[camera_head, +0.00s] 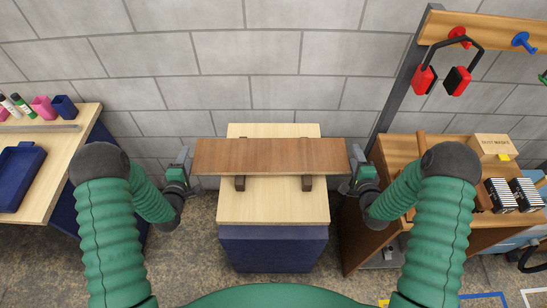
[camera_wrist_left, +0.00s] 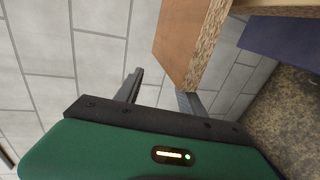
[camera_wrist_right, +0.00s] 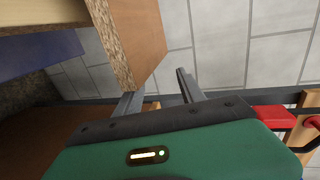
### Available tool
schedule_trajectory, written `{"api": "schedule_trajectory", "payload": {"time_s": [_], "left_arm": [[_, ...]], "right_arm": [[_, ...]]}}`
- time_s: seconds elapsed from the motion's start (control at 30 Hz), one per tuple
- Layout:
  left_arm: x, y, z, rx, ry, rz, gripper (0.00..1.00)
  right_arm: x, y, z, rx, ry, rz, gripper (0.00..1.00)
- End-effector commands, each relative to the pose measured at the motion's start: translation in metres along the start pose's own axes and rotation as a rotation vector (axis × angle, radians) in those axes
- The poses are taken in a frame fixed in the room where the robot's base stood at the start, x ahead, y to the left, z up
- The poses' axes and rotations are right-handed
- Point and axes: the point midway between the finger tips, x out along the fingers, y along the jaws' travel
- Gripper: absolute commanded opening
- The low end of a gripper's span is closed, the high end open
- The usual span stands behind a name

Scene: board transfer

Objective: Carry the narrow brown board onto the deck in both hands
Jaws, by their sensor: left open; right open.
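The narrow brown board (camera_head: 270,157) lies level, left to right, across two dark supports (camera_head: 240,183) on a light wooden top (camera_head: 270,209); both its ends overhang the top. My left gripper (camera_head: 183,160) is open just off the board's left end. In the left wrist view the board's end (camera_wrist_left: 204,45) is just beyond the open fingers (camera_wrist_left: 162,88). My right gripper (camera_head: 356,160) is open by the right end. In the right wrist view that end (camera_wrist_right: 128,40) is just beyond the open fingers (camera_wrist_right: 158,90). Neither gripper holds the board.
The light top sits on a blue block (camera_head: 272,248). A table on the left holds a blue tray (camera_head: 19,175) and cups (camera_head: 64,106). A brown bench (camera_head: 370,228) with boxes stands right, below a rail with hanging red-and-black ear defenders (camera_head: 457,80). A grey block wall is behind.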

Motion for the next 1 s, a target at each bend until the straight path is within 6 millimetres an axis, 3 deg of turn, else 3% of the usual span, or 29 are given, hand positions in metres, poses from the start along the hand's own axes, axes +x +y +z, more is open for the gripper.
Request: {"api": "schedule_trajectory", "payload": {"time_s": [0.27,0.7,0.87,1.0], "left_arm": [[-0.009,0.000,-0.001,0.000,0.002,-0.001,0.47],[-0.107,-0.002,-0.001,-0.001,0.003,-0.003,0.47],[-0.118,-0.001,-0.001,0.000,0.001,-0.001,0.47],[-0.118,-0.001,-0.001,0.001,0.001,-0.001,0.47]], "right_arm": [[0.000,0.000,-0.001,-0.001,0.002,-0.001,0.46],[0.000,0.000,-0.001,-0.001,0.003,-0.001,0.46],[-0.003,0.000,-0.002,-0.001,0.003,0.001,0.46],[-0.026,0.000,-0.002,0.000,0.005,0.002,0.46]]}}
